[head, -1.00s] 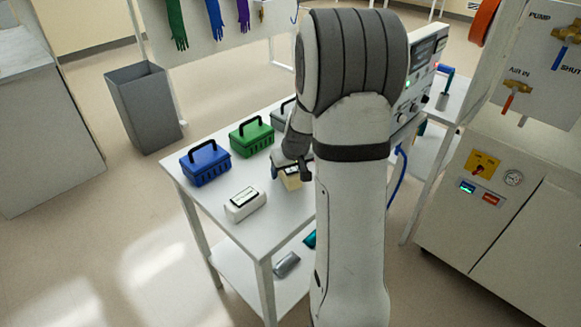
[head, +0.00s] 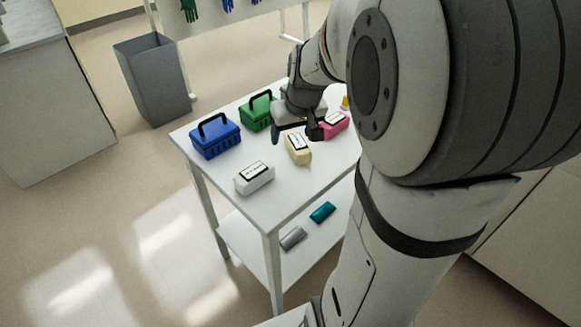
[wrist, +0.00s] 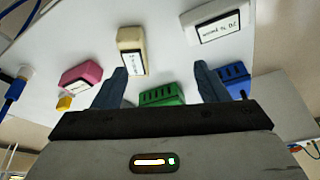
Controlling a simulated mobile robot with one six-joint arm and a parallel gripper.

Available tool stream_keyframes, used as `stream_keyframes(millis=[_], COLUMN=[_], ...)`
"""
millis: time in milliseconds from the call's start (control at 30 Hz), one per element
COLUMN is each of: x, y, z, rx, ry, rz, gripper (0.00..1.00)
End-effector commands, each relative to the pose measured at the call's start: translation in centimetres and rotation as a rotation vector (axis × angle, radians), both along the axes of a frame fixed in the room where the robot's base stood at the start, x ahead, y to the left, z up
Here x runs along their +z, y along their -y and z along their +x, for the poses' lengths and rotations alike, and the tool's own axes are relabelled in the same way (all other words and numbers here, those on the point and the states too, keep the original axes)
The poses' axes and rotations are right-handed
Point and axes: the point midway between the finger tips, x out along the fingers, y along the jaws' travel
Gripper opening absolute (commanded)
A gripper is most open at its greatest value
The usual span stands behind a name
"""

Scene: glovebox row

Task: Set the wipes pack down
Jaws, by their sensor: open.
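Three labelled soft packs lie on the white table (head: 215,178): a cream pack (head: 298,150), a white pack (head: 254,179) and a pink pack (head: 335,125). The labels are too small to tell which one is the wipes pack. My gripper (head: 296,133) is open and empty, above the table just behind the cream pack and apart from it. In the wrist view, my fingers (wrist: 160,70) are spread with nothing between them. The cream pack (wrist: 131,52) lies beyond the left finger, with the pink pack (wrist: 80,77) to its left and the white pack (wrist: 218,24) to its right.
A blue caddy (head: 215,138) and a green caddy (head: 257,113) with black handles stand along the table's far left side. The lower shelf holds a silver pack (head: 292,238) and a teal pack (head: 323,212). A grey bin (head: 155,85) stands on the floor behind.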

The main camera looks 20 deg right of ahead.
Motion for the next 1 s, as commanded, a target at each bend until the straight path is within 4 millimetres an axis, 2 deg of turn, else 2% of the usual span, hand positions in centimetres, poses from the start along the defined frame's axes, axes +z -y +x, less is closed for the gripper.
stream_keyframes(millis=[33, 100, 200, 300, 400, 567, 833, 900, 1000], x=[0.7, 1.0, 1.1, 0.8, 0.5, 0.2, 0.2, 1.2, 1.1], y=[-2.3, -4.8, -7.5, -9.1, -9.5, -9.1, -9.2, -9.1, -9.1], z=[-2.1, -5.1, -9.3, -12.7, -15.0, -16.3, -16.3, -16.3, -16.3], rx=[0.019, 0.028, 0.036, 0.037, 0.035, 0.029, 0.028, 0.029, 0.029], ry=[-0.011, -0.037, -0.073, -0.101, -0.120, -0.133, -0.133, -0.130, -0.129], rz=[0.002, 0.005, 0.001, -0.007, -0.014, -0.019, -0.019, -0.019, -0.019], gripper=[0.67, 0.67, 0.67, 0.67, 0.67, 0.67, 0.67, 0.67, 0.67])
